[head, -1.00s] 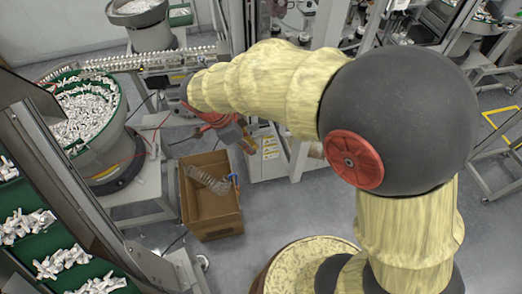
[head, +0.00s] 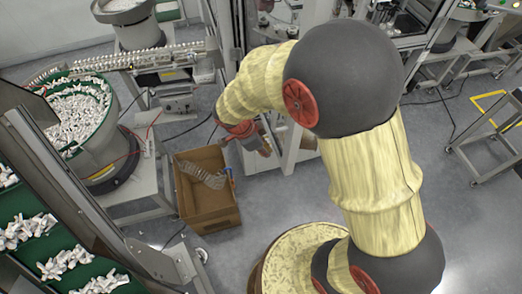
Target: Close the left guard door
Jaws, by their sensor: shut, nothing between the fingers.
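A tall, narrow grey frame (head: 227,40) stands upright at the left side of the machine in the head view. It looks like the left guard door standing out from the machine, but my arm hides its lower part and I cannot tell its exact angle. My gripper (head: 264,146) is shut and empty, beyond the red wrist ring, low in front of the machine's frame. It is small and partly hidden, and I cannot tell whether it touches the door.
An open cardboard box (head: 207,209) stands on the floor below my gripper. A green-lined bowl feeder (head: 112,135) with white parts is at left. A conveyor track (head: 150,58) runs towards the machine. Clear floor (head: 455,215) lies at right. A wheeled stand (head: 490,140) is beyond it.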

